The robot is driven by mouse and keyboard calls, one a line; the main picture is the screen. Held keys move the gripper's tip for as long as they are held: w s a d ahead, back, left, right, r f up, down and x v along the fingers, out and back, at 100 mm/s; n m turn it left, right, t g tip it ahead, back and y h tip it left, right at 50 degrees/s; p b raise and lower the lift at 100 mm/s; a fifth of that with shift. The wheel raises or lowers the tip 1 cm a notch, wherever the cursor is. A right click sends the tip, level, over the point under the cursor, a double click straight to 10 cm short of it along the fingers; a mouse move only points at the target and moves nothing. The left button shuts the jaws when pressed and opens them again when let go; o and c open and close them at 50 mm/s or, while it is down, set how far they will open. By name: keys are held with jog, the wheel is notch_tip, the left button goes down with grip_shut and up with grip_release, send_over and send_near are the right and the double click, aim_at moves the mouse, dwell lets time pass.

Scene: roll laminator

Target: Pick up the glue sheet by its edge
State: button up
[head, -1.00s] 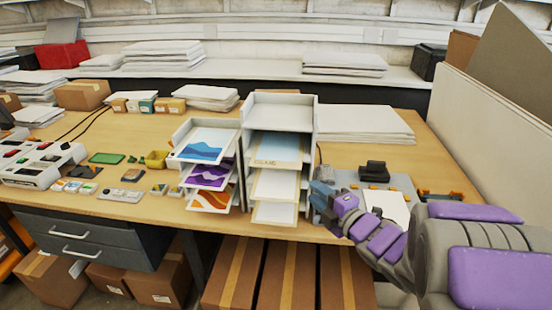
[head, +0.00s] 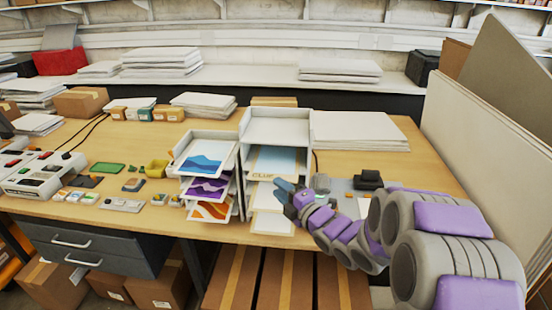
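The glue sheet (head: 278,160) is a pale sheet with a lettered front edge, lying in an upper tray of the right-hand white rack (head: 275,127). Its front edge sticks out of the tray. My gripper (head: 281,191) is in front of the rack, just below and right of the lettered edge. I cannot tell whether it touches a sheet. Its fingers are small and partly overlap the trays behind, so their opening is unclear. Plain sheets (head: 268,223) stick out of the lower trays, partly hidden by my gripper.
A left rack (head: 209,138) holds blue, purple and orange prints close beside the right one. A white paper stack (head: 358,131) lies behind my arm. A black device (head: 368,180) sits right of my gripper. Tall boards (head: 490,135) stand at the right edge.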

aim_at(268, 177)
jog(key=shift+p+x, duration=1.65)
jog(key=shift+x, duration=1.2)
jog(key=shift+w+a, duration=0.35)
jog(key=shift+w, duration=0.25)
jog(key=shift+c, duration=0.4)
grip_shut()
